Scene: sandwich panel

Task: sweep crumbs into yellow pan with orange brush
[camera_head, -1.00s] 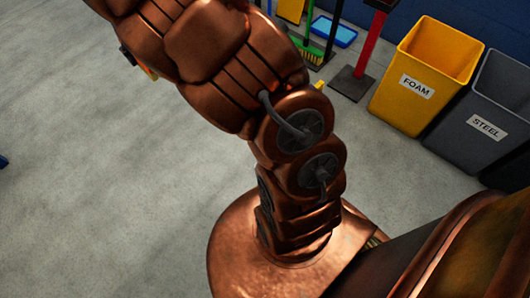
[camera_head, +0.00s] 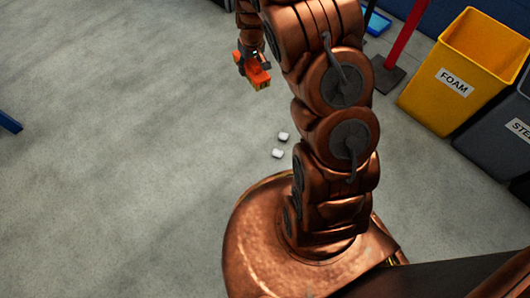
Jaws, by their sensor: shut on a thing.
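My gripper (camera_head: 248,62) is at the top centre, shut on the orange brush (camera_head: 257,76). The brush is a small orange block with a pale lower edge, held above the floor and pointing down to the right. Two small whitish crumbs, one upper (camera_head: 283,136) and one lower (camera_head: 278,153), lie on the grey floor below and to the right of the brush, left of my arm. The brush is apart from them in the picture. I do not see the yellow pan; my arm hides part of the floor.
A yellow bin marked FOAM (camera_head: 446,112) and a grey bin marked STEEL (camera_head: 493,135) stand at the right. A red post (camera_head: 404,35) on a dark base and a blue tray (camera_head: 376,22) are at the upper right. The floor at left is clear, except a blue piece (camera_head: 9,122) at the edge.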

